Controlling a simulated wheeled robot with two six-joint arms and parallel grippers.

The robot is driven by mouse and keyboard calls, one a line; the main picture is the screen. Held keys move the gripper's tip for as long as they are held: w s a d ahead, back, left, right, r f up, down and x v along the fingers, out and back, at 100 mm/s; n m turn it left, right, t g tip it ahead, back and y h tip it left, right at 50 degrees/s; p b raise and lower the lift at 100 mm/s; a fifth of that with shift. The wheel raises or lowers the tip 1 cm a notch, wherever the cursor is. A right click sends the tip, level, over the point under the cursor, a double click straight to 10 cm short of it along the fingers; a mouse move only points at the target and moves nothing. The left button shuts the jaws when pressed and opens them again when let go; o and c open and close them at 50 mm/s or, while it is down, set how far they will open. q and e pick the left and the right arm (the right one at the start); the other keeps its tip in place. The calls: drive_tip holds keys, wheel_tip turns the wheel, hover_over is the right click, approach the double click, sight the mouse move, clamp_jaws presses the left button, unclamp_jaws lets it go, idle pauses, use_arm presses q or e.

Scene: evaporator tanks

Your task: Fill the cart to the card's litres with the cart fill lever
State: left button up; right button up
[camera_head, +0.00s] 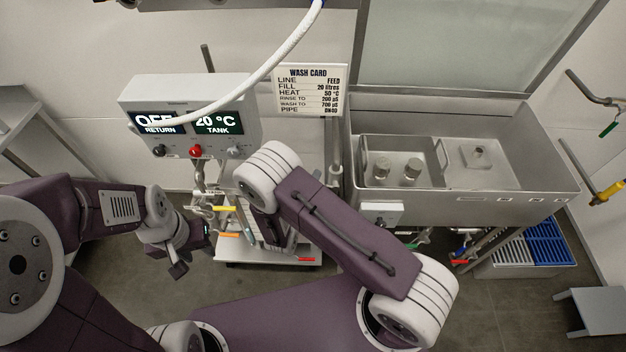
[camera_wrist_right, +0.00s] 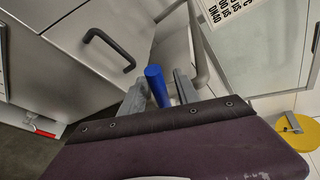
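The wash card (camera_head: 310,90) reads line feed, fill 20 litres, heat 50 °C, pipe DN40. The control box (camera_head: 190,105) shows OFF for return and 20 °C for tank. The cart (camera_head: 262,258) stands below it, partly hidden by my right arm. No litre reading is legible. In the right wrist view a blue handle (camera_wrist_right: 158,86) stands between the fingers of my right gripper (camera_wrist_right: 160,92), with narrow gaps beside it; I cannot tell if it is the fill lever. My left gripper (camera_head: 182,264) is left of the cart, apart from it; its opening is unclear.
Yellow (camera_head: 224,208) and orange (camera_head: 229,234) handles sit at the cart's left. A steel sink (camera_head: 455,185) is at right, with a blue-and-white crate (camera_head: 530,250) under it and a grey step (camera_head: 597,311) nearby. A white hose (camera_head: 285,48) hangs across the box.

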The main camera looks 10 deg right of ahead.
drive_tip(key=v, duration=0.7)
drive_tip(key=shift+s+a+b, duration=0.2)
drive_tip(key=shift+s+b, duration=0.1)
drive_tip(key=shift+b, duration=0.1)
idle(6.9)
